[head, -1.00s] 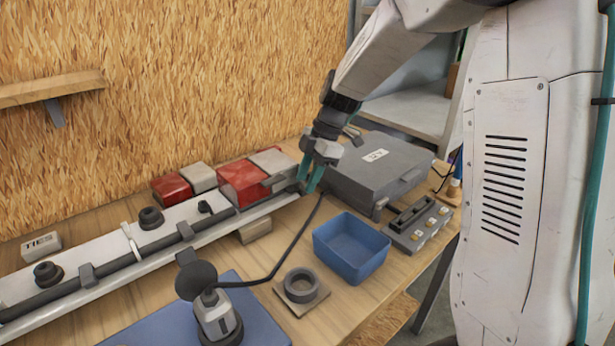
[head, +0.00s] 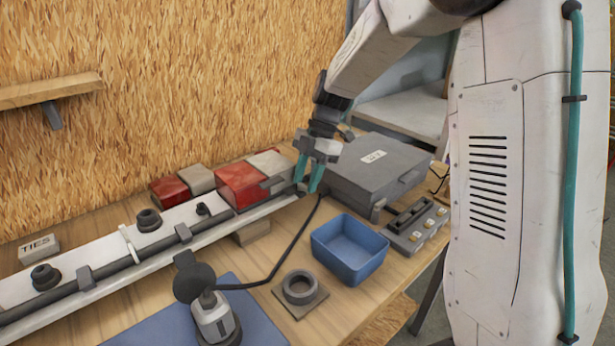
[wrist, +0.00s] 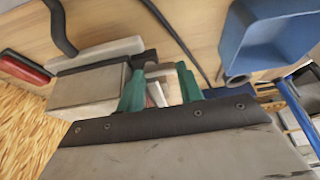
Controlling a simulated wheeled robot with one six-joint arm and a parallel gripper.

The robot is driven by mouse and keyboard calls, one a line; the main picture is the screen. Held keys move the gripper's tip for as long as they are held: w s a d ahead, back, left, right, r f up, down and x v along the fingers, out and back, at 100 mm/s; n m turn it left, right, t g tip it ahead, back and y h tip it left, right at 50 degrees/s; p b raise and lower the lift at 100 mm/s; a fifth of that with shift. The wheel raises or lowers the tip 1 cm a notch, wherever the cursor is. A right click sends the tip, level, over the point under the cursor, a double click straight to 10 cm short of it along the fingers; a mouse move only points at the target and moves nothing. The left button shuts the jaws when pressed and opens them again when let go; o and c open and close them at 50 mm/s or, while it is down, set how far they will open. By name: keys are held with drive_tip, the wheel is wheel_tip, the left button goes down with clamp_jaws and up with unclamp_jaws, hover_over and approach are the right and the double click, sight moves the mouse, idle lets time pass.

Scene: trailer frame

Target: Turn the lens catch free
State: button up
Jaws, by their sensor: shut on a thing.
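My gripper (head: 308,184) points down at the right end of the white trailer beam, beside the near red-and-white lamp lens (head: 240,186). In the wrist view its two teal fingers (wrist: 162,92) are shut on a small pale part between them, which looks like the lens catch (wrist: 157,92). The fingers hide most of this part, so its angle is hard to tell. The lens block also shows close beside the fingers in the wrist view (wrist: 88,85).
A grey case (head: 378,168) stands close right of my gripper. A blue bin (head: 350,250), a grey switch box (head: 415,228) and a ring on a plate (head: 300,290) are in front. A black cable (head: 285,252) runs from the plug to the beam's end.

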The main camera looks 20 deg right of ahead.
drive_tip(key=o, duration=1)
drive_tip(key=shift+d+r, duration=0.1)
